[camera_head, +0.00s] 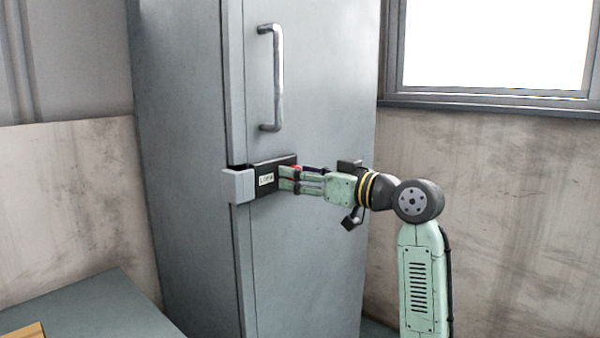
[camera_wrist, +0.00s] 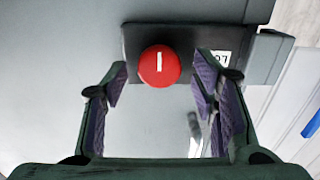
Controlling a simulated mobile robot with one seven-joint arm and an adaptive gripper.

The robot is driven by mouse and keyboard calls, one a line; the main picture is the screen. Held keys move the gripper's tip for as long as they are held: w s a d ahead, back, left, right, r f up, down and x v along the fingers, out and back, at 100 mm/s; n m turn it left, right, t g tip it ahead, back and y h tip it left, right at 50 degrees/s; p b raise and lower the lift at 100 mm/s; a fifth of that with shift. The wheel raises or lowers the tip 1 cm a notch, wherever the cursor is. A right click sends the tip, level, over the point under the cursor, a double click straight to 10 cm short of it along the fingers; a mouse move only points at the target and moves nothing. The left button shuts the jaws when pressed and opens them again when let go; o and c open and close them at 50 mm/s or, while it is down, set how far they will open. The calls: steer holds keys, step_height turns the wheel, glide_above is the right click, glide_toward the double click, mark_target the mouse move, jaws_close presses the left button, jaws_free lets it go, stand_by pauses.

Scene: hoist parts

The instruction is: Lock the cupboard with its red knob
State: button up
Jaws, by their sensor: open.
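The cupboard (camera_head: 185,160) is a tall grey metal cabinet with its door shut. A black lock plate (camera_head: 271,165) with a white label sits at the door's edge below the handle. The red knob (camera_wrist: 160,66) with a white line shows on the plate in the wrist view. The line runs up and down in that picture. In the head view the knob is mostly hidden by my gripper (camera_head: 288,178). In the wrist view my gripper (camera_wrist: 161,88) is open, its purple-padded fingers to either side of the knob and apart from it.
A vertical bar handle (camera_head: 278,78) stands out from the door above the lock. A grey bracket (camera_head: 238,186) sits left of the plate. A table (camera_head: 95,305) is at the lower left, and a window (camera_head: 497,45) is at the right.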

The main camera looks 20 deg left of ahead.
steer(key=shift+w+a, duration=0.15)
steer(key=shift+a, duration=0.15)
steer(key=shift+c, duration=0.4)
steer(key=c, duration=1.1)
steer(key=shift+o, duration=0.2)
steer(key=shift+r+m+p, duration=0.1)
steer(key=shift+m+p, duration=0.2)
steer(key=shift+p, duration=0.1)
steer(key=shift+w+f+m+p, duration=0.1)
steer(key=shift+f+m+p, duration=0.05)
steer(key=shift+m+p, duration=4.25)
steer(key=shift+w+f+m+p, duration=0.1)
steer(key=shift+m+p, duration=4.2)
steer(key=shift+p, duration=0.15)
